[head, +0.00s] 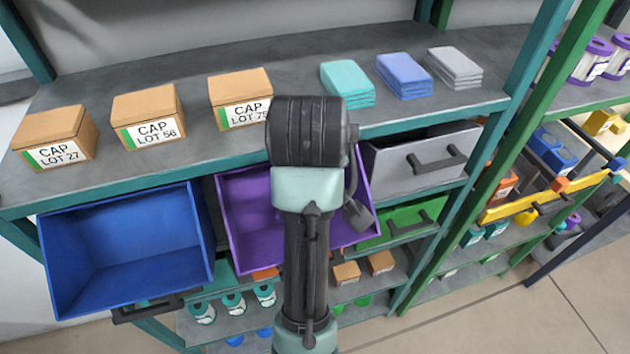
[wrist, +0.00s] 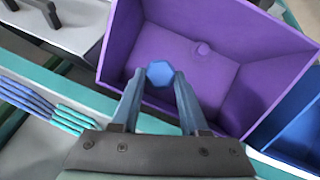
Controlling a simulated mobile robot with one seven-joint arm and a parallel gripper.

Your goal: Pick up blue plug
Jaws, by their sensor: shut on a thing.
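The blue plug (wrist: 159,74) shows in the wrist view as a small blue faceted piece. It sits between the fingertips of my gripper (wrist: 157,82), which is shut on it. The gripper and plug are over the open purple drawer (wrist: 245,45); I cannot tell how high above its floor. In the head view my arm covers the middle of the purple drawer (head: 238,205), and the plug is hidden there.
A blue drawer (head: 125,245) stands open and looks empty at left. A grey drawer (head: 420,160) and a green drawer (head: 405,222) are at right. Boxes labelled CAP (head: 148,117) and folded cloths (head: 403,76) lie on the shelf above.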

